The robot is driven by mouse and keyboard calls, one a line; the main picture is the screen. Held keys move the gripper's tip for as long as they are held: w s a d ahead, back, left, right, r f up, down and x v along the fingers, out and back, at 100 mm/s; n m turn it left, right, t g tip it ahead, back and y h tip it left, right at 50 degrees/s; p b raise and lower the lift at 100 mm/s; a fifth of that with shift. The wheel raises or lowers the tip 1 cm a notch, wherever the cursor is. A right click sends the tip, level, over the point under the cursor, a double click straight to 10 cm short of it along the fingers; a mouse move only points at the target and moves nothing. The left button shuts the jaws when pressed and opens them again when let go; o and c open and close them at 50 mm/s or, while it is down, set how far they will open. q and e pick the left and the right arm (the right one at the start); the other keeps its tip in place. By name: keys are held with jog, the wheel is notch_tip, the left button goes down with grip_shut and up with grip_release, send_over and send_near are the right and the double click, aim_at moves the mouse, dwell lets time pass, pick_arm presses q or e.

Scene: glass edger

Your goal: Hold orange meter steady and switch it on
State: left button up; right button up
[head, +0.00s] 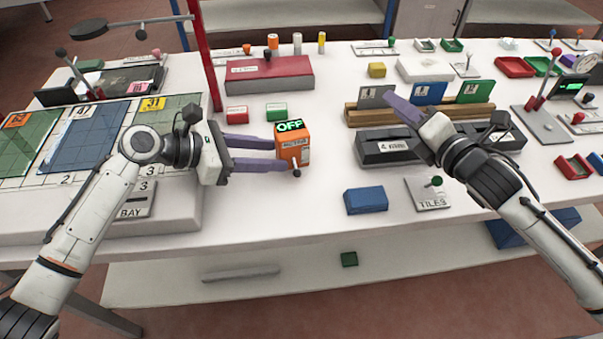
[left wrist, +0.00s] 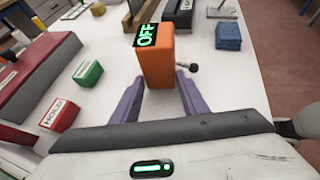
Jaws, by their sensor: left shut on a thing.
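The orange meter (head: 291,148) stands upright on the white table, and its top display reads OFF in green. A small lever with a dark knob (head: 296,172) sticks out of its front, pointing low. My left gripper (head: 277,152) has its purple fingers on either side of the meter and is shut on it. In the left wrist view the meter (left wrist: 159,69) sits between the fingertips, with the lever knob (left wrist: 193,67) to its right. My right gripper (head: 393,98) is off to the right, over the tile rack, away from the meter; its finger gap is hard to see.
A red block (head: 237,114) and a green block (head: 276,112) stand behind the meter. A red post (head: 205,55) rises behind my left gripper. A blue block (head: 366,200) and a TILES lever plate (head: 432,194) lie front right. The table is clear in front of the meter.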

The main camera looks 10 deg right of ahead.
jog(key=s+a+n+g+y, duration=0.1)
jog(key=s+a+n, duration=0.35)
jog(key=a, duration=0.65)
jog(key=n+g, duration=0.1)
jog(key=n, duration=0.3)
send_near(298, 172)
notch_tip(298, 172, up, 5)
jog(key=w, duration=0.1)
jog(key=shift+g+h, duration=0.3)
jog(key=shift+h, duration=0.1)
jog(key=s+f, duration=0.1)
jog(key=s, duration=0.1)
jog(key=s+f, duration=0.1)
jog(key=shift+s+d+f, duration=0.2)
jog(key=shift+s+f, duration=0.1)
jog(key=shift+s, duration=0.1)
jog(key=shift+f, duration=0.2)
jog(key=x, duration=1.1)
jog(key=shift+w+a+f, duration=0.1)
jog(key=shift+w+f, duration=0.05)
jog(key=shift+w, duration=0.1)
grip_shut()
